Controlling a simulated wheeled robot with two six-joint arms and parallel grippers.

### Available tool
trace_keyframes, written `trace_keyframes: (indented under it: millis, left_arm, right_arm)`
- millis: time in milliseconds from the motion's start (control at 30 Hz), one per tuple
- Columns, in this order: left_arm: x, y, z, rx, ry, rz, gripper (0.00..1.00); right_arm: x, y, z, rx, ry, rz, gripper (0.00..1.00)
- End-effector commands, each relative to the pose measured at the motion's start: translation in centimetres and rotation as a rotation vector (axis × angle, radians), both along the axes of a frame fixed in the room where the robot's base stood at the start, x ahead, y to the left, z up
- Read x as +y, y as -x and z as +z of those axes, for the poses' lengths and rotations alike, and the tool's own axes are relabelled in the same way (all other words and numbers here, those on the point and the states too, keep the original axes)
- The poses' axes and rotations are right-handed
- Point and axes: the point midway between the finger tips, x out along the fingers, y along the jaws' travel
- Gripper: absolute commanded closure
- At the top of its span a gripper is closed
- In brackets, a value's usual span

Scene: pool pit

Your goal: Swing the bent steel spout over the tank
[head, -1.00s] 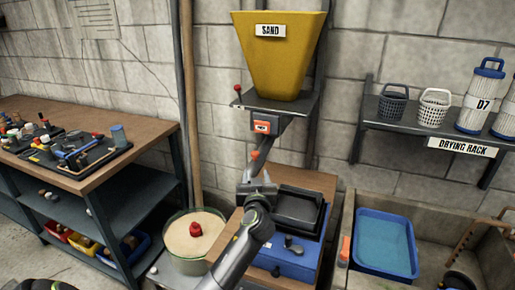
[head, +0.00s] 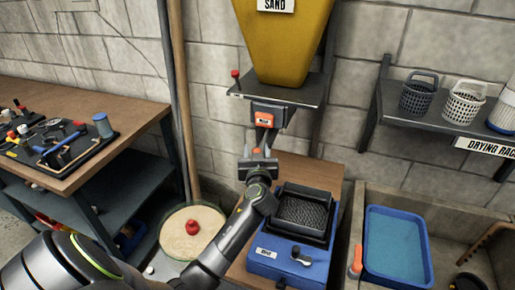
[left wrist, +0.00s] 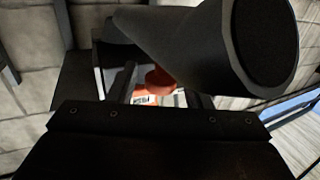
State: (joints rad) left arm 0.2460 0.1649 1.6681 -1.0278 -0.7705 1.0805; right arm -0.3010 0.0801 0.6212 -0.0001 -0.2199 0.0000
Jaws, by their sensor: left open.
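The bent steel spout (head: 261,136) hangs under the valve box of the yellow sand hopper (head: 285,45). In the left wrist view the spout (left wrist: 185,38) fills the top, its dark round mouth toward the right. A red-orange knob (left wrist: 160,80) shows beside it, between my fingers. My left gripper (head: 258,158) is open at the spout's lower part; in the left wrist view the gripper (left wrist: 154,88) shows two dark fingers. I cannot tell whether they touch the knob. The round tank (head: 168,246), with pale sand and a red object, stands below left. My right gripper is out of view.
A blue machine (head: 262,268) with a black mesh-bottomed tray stands right of my left arm. A blue water tub (head: 428,255) sits in the trough at right. A cluttered workbench (head: 128,123) is at left. A shelf with baskets (head: 415,95) is upper right.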

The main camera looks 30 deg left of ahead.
Motion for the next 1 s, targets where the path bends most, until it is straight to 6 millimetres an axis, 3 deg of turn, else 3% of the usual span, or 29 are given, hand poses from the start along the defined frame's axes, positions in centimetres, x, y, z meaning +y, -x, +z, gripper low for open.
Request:
trace_keyframes:
  millis: [100, 467, 767, 1000]
  left_arm:
    - [0.0, 0.0, 0.0, 0.0, 0.0, 0.0, 0.55]
    - [0.0, 0.0, 0.0, 0.0, 0.0, 0.0, 1.0]
    - [0.3, 0.1, 0.0, 0.0, 0.0, -0.013, 1.0]
    - [2.2, 0.4, 0.1, 0.001, -0.006, -0.103, 1.0]
  right_arm:
    - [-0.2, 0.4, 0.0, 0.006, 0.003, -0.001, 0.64]
    - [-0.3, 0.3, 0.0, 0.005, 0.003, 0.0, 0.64]
    - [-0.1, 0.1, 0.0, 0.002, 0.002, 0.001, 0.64]
    - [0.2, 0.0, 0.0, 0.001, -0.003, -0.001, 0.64]
